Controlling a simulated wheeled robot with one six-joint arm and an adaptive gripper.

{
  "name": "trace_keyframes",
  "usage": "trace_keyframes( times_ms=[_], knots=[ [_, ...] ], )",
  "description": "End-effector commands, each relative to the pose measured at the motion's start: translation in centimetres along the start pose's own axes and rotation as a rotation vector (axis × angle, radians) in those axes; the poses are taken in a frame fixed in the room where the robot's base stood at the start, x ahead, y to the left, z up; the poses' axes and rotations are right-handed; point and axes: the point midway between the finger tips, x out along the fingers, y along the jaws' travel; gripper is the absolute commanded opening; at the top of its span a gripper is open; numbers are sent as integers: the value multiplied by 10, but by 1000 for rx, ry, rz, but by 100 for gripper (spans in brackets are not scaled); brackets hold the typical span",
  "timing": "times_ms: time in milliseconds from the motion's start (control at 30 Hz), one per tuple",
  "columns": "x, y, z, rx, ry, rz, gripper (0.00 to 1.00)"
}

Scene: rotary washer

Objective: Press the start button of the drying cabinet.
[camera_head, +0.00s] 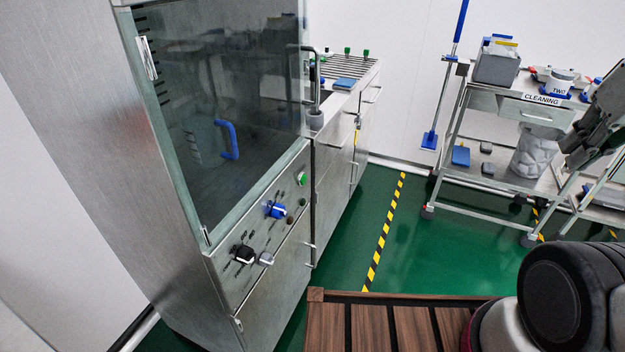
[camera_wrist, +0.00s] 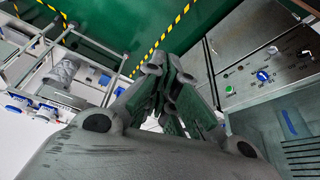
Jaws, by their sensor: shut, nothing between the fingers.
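The drying cabinet (camera_head: 175,215) is a tall steel cabinet with a glass door, at the left in the head view. Its green start button (camera_head: 302,179) is at the upper right of the sloping control panel, beyond the blue knob (camera_head: 275,210). My gripper (camera_wrist: 170,75) is shut and empty, apart from the panel. In the head view my gripper (camera_head: 597,125) is at the right edge, partly cut off, far from the cabinet.
A black knob (camera_head: 243,254) and a grey knob (camera_head: 266,259) are lower on the panel. A sink counter (camera_head: 345,100) adjoins the cabinet. A cleaning trolley (camera_head: 480,185) stands at the right. Green floor (camera_head: 430,235) lies clear between; a slatted wooden surface (camera_head: 375,325) is in front.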

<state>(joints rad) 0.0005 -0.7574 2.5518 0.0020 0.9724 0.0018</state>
Motion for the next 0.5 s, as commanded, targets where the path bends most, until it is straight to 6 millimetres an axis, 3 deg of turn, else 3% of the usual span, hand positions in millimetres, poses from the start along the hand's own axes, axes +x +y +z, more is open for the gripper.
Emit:
trace_keyframes(
  times_ms=[133, 267, 367, 500],
  knots=[
    [5, -2, -8, -11, 4, -2, 0],
    [29, -11, -45, -53, 34, -12, 0],
    [64, -27, -89, -110, 78, -28, 0],
    [127, -65, -148, -204, 159, -63, 0]
  ],
)
